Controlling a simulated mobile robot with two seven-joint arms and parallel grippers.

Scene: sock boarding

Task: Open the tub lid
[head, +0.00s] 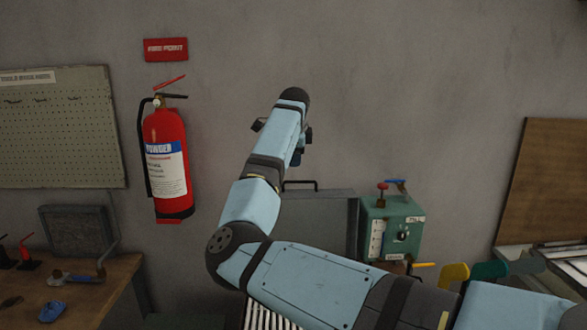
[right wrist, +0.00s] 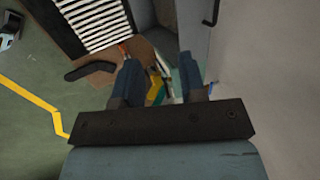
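My right arm reaches up across the middle of the head view, and its gripper (head: 297,156) is mostly hidden behind the wrist. In the right wrist view the two blue fingers of the right gripper (right wrist: 160,62) stand apart with nothing held between them. A grey panel or box (head: 325,218) with a dark bar handle (head: 301,183) stands behind the arm, partly covered by it. I cannot tell whether it belongs to the tub. No tub or lid can be clearly made out. My left gripper is not in view.
A red fire extinguisher (head: 167,165) hangs on the wall. A green box with valves (head: 390,228) stands right of the grey panel. A wooden bench (head: 100,300) is at the lower left. A striped grille (right wrist: 92,22) lies near the floor.

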